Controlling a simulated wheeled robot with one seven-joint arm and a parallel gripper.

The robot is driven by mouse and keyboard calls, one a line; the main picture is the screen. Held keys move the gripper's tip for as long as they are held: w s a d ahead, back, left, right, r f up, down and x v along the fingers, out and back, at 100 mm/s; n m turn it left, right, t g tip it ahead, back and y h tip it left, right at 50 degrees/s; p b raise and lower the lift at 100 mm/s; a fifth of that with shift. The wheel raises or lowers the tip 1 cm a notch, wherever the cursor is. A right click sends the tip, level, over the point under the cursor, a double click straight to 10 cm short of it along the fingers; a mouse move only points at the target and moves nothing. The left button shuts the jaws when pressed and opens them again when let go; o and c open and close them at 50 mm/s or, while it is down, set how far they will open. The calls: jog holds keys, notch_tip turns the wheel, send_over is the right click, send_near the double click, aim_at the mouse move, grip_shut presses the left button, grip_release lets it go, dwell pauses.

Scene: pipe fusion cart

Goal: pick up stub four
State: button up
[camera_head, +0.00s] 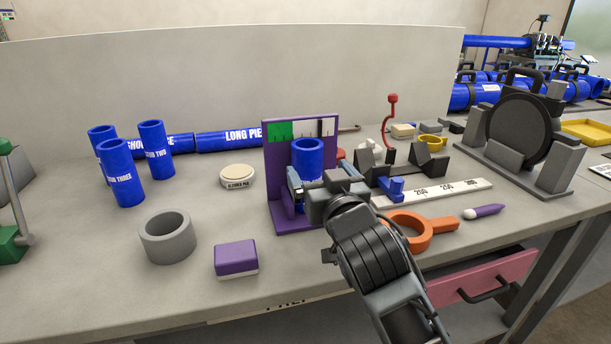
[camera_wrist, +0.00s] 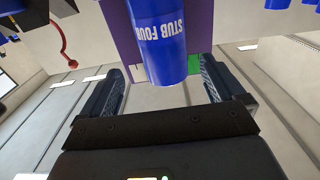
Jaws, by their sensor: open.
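Stub four (camera_head: 308,152) is a short blue pipe with white lettering. It stands upright in front of the purple board (camera_head: 273,160) with a green patch and scale marks. It also shows in the wrist view (camera_wrist: 160,45), with its label inverted. My gripper (camera_head: 312,182) is open at the stub. In the wrist view my gripper (camera_wrist: 162,82) has one finger on each side of the stub, with visible gaps. In the head view the gripper hides the stub's lower part.
Stub three (camera_head: 121,175) and stub two (camera_head: 155,150) stand left with another blue stub. A grey ring (camera_head: 167,238), a purple block (camera_head: 236,258) and a round pad (camera_head: 237,176) lie nearby. An orange ring tool (camera_head: 410,230) and a white ruler (camera_head: 440,190) lie right.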

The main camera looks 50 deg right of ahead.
aim_at(307, 159)
jog(key=x, duration=0.3)
jog(key=p+x, duration=0.1)
jog(key=x, duration=0.2)
jog(key=shift+w+f, duration=0.2)
jog(key=shift+w, duration=0.25)
jog(key=c, duration=1.2)
jog(key=shift+r, duration=0.1)
notch_tip(307, 159, up, 28)
jog(key=shift+f+p, duration=0.1)
jog(key=shift+p, duration=0.95)
